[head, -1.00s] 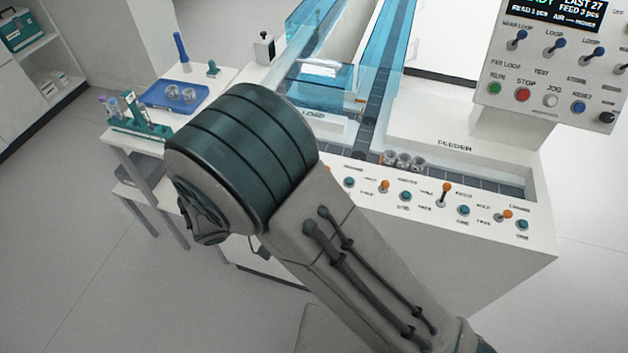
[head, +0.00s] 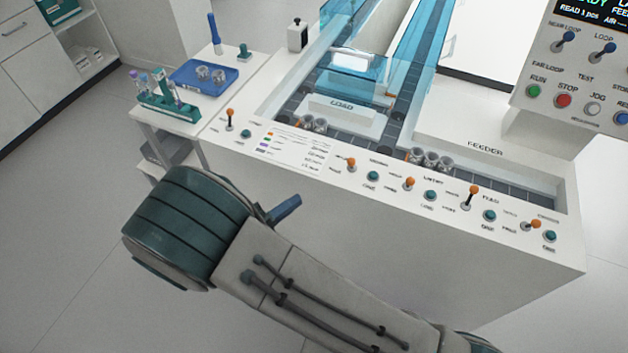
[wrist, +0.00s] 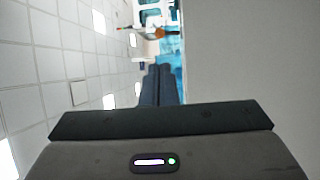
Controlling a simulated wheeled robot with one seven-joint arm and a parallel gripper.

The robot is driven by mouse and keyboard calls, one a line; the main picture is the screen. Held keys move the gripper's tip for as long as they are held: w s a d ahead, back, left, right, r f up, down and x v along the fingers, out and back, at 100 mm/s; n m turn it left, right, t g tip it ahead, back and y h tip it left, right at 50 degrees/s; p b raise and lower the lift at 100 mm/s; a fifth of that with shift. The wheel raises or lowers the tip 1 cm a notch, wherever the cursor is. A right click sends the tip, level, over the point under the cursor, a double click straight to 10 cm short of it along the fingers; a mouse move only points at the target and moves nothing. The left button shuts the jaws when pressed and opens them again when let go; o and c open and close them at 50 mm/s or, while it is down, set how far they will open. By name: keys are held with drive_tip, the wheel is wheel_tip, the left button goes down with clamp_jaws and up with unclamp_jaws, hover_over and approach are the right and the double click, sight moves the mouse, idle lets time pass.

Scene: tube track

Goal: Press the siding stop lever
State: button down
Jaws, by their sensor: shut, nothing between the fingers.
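The front control panel (head: 330,176) carries several orange-tipped levers. One lever (head: 230,115) stands apart at the left end; others include a lever (head: 350,163), a lever (head: 409,183), a lever (head: 470,195) and a tilted lever (head: 533,224). The labels are too small to tell which is the siding stop. My gripper (head: 290,206) shows as dark blue fingers in front of and below the panel, partly hidden by my arm. In the wrist view my gripper (wrist: 161,84) is shut and empty. An orange-tipped lever (wrist: 156,33) appears beyond the fingertips, not touching them.
Teal buttons sit between the levers. A tube rack (head: 165,98) and a blue tray (head: 200,86) stand on the left side table. Clear blue guards (head: 410,45) line the track. A screen console (head: 575,75) rises at right. The floor in front is free.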

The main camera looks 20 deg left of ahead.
sight(352, 164)
drive_tip(key=p+x, duration=0.1)
drive_tip(key=x, duration=1.2)
drive_tip(key=shift+w+d+p, duration=0.2)
drive_tip(key=shift+p, duration=0.15)
